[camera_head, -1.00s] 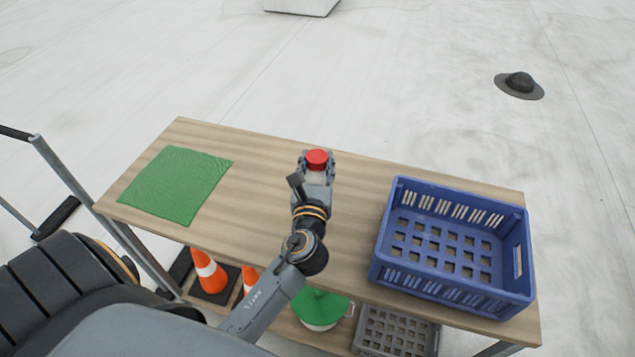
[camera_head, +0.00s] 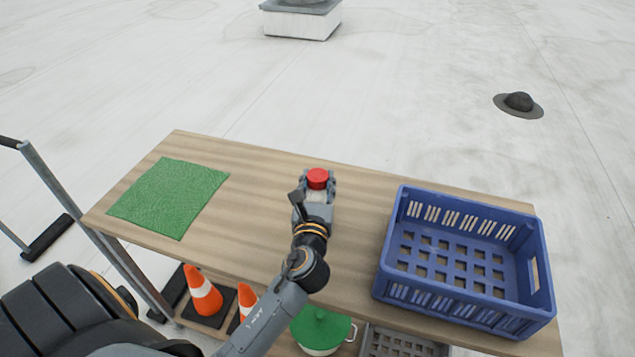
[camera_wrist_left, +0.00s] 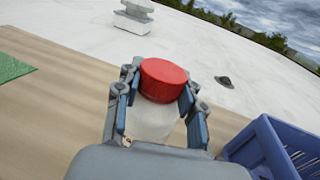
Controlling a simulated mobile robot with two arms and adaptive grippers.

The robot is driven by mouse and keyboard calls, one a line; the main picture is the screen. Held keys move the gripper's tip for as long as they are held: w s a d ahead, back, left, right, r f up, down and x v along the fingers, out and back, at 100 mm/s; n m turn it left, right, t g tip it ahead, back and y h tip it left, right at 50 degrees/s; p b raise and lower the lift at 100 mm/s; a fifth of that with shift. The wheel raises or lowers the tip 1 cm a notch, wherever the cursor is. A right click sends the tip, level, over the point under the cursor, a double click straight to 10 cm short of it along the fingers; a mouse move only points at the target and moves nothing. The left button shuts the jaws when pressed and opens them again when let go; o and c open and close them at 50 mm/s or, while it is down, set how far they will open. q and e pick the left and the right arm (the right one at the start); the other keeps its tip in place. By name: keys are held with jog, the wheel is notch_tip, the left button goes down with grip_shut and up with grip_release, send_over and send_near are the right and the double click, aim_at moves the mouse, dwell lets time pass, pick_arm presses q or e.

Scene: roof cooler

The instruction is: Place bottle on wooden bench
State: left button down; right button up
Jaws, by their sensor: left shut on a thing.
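A bottle with a red cap (camera_head: 317,178) and a whitish body is held in my left gripper (camera_head: 316,187) over the middle of the wooden bench (camera_head: 260,215). In the left wrist view the bottle (camera_wrist_left: 152,120) stands upright between the two fingers of my left gripper (camera_wrist_left: 160,105), which are shut on it. Its lower part is hidden by the gripper, so I cannot tell whether it touches the bench top. The bench also shows in the left wrist view (camera_wrist_left: 50,110). My right gripper is not in view.
A blue crate (camera_head: 465,312) stands on the bench to the right, and a green mat (camera_head: 170,195) lies at the left. Below are orange cones (camera_head: 203,290), a green-lidded pot (camera_head: 318,328) and a grey crate (camera_head: 400,343). Bench top is clear between mat and gripper.

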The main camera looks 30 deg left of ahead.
pick_arm(q)
jog(key=c, duration=0.8)
grip_release()
jog(key=shift+f, duration=0.1)
jog(key=b+v, duration=0.2)
jog(key=v, duration=1)
jog(key=shift+d, duration=0.1)
